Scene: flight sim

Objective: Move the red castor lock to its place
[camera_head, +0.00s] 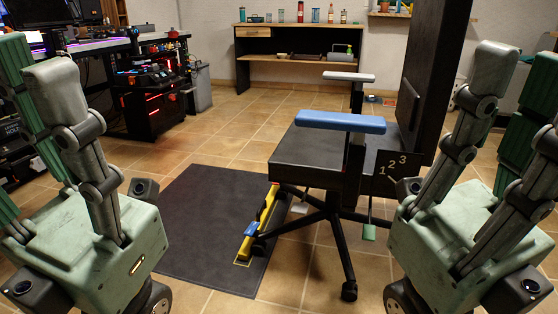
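A small red piece (273,186), likely the red castor lock, sits at the far end of a yellow bar (262,216) on the dark floor mat; it is too small to make out fully. A blue piece (251,229) sits lower on the same bar, and a green piece (369,232) is under the chair's right side. The chair (300,158) has a black seat and blue armrest. My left gripper (28,85) points up at the left edge, partly cut off. My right gripper (518,90) is raised at the right edge. Both are well apart from the red piece.
The dark mat (190,225) lies left of the chair; its left part is clear. Chair legs spread over the mat's right edge. A black sign with "1 2 3" (398,175) is at the chair's right. A desk (145,48) and a shelf unit (300,60) stand behind.

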